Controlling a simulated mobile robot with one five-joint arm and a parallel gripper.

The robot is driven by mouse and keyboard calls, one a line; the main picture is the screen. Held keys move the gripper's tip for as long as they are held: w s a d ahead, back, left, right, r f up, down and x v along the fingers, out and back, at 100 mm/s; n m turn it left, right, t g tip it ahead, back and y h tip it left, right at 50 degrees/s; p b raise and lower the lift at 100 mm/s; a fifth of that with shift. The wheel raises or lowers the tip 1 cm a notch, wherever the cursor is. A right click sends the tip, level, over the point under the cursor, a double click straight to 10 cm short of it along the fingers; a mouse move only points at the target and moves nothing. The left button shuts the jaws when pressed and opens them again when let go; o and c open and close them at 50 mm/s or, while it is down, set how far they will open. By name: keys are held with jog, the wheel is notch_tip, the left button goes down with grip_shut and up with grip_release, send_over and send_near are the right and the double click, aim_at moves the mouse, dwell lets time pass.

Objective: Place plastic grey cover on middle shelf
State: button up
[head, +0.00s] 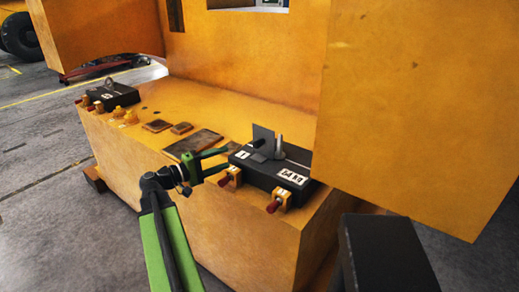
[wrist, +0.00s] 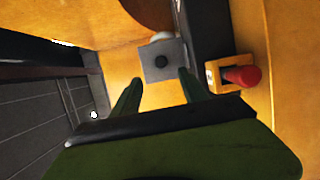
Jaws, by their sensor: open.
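A small grey square plate, which looks like the grey cover (head: 263,133), stands beside a pale grey post on the black box (head: 272,178) at the right of the orange ledge. In the wrist view the grey plate (wrist: 150,66) has a dark round spot and lies ahead, between my fingertips in the picture. My gripper (head: 229,158) is open and empty, just left of the black box. It also shows in the wrist view (wrist: 160,79), fingers apart. I cannot tell whether the fingers touch anything. No middle shelf can be made out.
Red-tipped orange switches (head: 278,203) stick out from the black box's front. A large orange block (head: 415,110) overhangs the right side. Another black box (head: 110,95) sits on the ledge's far left. Dark flat plates (head: 193,143) lie between. Grey floor is open at left.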

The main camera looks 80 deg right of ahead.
aim_at(255, 146)
jog(key=x, duration=0.9)
jog(key=shift+s+d, duration=0.25)
jog(key=shift+d, duration=0.05)
jog(key=shift+w+d+x, duration=0.1)
jog(key=shift+d+x, duration=0.05)
jog(key=shift+x, duration=1.15)
jog(key=shift+w+d+x, duration=0.1)
jog(key=shift+w+x, duration=0.05)
jog(key=shift+x, duration=1.2)
grip_shut()
